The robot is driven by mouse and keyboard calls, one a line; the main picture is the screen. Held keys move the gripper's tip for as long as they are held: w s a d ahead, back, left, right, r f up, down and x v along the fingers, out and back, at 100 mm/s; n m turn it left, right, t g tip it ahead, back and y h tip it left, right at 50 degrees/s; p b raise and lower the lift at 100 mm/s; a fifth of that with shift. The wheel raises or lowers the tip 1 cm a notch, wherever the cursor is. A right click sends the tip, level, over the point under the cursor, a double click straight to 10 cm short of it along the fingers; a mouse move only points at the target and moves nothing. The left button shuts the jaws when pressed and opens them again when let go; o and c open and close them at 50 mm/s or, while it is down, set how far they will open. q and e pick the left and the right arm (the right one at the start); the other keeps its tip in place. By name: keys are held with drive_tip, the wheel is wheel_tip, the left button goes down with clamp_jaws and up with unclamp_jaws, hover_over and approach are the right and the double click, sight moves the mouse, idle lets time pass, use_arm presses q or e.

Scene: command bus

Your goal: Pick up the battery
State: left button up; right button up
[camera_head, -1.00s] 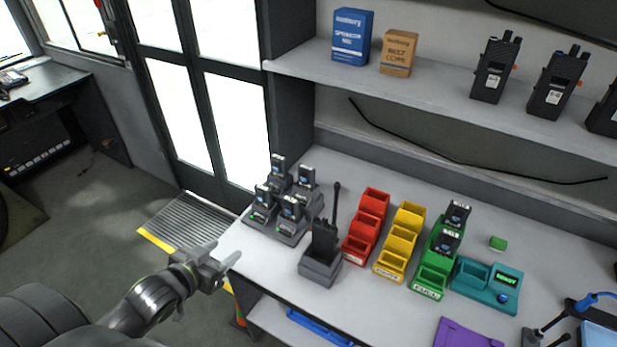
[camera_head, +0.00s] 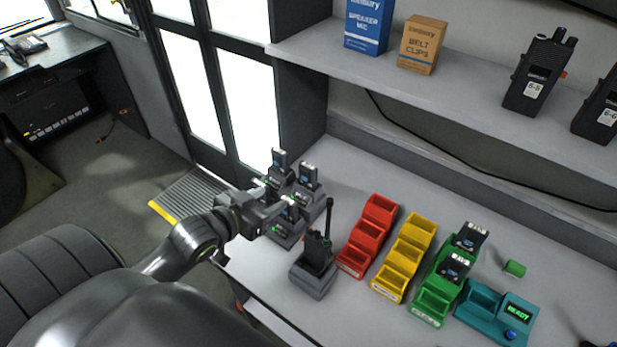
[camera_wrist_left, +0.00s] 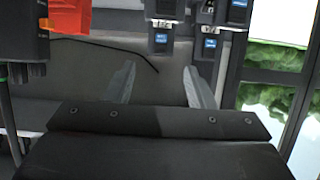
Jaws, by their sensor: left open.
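Several dark batteries with pale tops and blue labels stand upright in a charger cluster (camera_head: 283,238) at the left of the bench. A rear battery (camera_head: 279,160) and a right battery (camera_head: 308,174) show clearly; others are partly hidden by my left gripper. My left gripper (camera_head: 282,200) is open, in front of the cluster. In the left wrist view, the open fingers (camera_wrist_left: 160,86) have nothing between them; a battery (camera_wrist_left: 162,38) shows beyond, apart from them. My right gripper is out of view.
A radio in a dock (camera_head: 315,265) with a tall antenna stands right of the cluster. Red bins (camera_head: 368,238), yellow bins (camera_head: 407,257) and a teal tester (camera_head: 490,312) follow to the right. A shelf (camera_head: 455,100) with boxes and radios runs above.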

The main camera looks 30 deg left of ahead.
use_arm(q)
approach(304, 178)
drive_tip(key=shift+w+d+f+p, duration=0.2)
drive_tip(key=shift+w+f+p, duration=0.15)
drive_tip(key=shift+w, duration=0.25)
drive_tip(key=shift+w+f, duration=0.2)
drive_tip(key=shift+w, duration=0.65)
drive_tip(key=shift+p+x, duration=0.65)
drive_tip(key=shift+x, duration=1.65)
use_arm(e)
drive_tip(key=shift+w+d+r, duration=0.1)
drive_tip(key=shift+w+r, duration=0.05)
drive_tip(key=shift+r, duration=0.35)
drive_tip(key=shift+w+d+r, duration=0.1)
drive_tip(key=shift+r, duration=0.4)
use_arm(q)
clamp_jaws()
wheel_tip(304, 178, up, 10)
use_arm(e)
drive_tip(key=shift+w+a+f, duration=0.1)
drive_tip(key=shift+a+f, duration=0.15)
